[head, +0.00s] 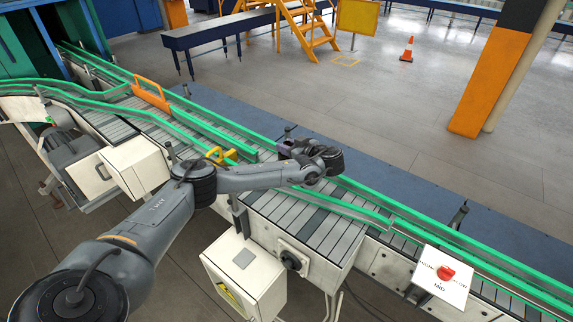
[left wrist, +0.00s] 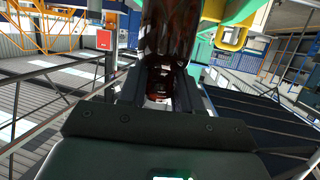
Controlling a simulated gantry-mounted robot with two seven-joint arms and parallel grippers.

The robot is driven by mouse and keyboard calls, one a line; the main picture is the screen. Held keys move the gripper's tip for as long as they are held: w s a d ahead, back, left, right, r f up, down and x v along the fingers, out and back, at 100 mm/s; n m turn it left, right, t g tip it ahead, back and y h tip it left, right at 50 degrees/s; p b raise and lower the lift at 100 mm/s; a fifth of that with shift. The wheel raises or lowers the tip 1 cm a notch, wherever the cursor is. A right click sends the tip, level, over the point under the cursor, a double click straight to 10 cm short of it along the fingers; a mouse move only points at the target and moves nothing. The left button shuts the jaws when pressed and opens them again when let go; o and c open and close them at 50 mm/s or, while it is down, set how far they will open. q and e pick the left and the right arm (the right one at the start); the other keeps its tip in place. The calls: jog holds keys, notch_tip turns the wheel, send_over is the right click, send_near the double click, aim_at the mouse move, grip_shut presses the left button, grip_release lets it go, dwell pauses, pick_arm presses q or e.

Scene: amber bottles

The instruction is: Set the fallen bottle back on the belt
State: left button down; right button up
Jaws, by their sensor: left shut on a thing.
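My left arm reaches in from the lower left of the head view, and its gripper (head: 291,148) is over the conveyor, near the far green rail. In the left wrist view the gripper (left wrist: 160,86) is shut on a dark amber bottle (left wrist: 168,32), which stands out between the fingers toward the top of the picture. I cannot make out the bottle in the head view, and its tilt and any contact with the belt are unclear. The slatted belt (head: 300,222) runs diagonally from upper left to lower right. My right gripper is not in view.
Green guide rails (head: 480,246) line the belt. An orange arch (head: 151,95) and a yellow bracket (head: 219,155) stand along it, the bracket close to my left arm. A red button (head: 446,273) sits on a white panel at lower right. Open floor lies beyond the conveyor.

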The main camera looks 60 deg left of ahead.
pick_arm(q)
jog(key=shift+w+a+f, duration=0.2)
jog(key=shift+a+f, duration=0.05)
jog(key=shift+a, duration=0.15)
jog(key=shift+w+a+f, duration=0.15)
jog(key=shift+a+f, duration=0.05)
jog(key=shift+a, duration=0.2)
jog(key=shift+f, duration=1.95)
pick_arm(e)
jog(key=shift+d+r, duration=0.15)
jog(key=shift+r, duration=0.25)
pick_arm(q)
jog(key=shift+f, duration=0.1)
jog(key=c, duration=0.8)
grip_release()
jog(key=shift+f, duration=0.1)
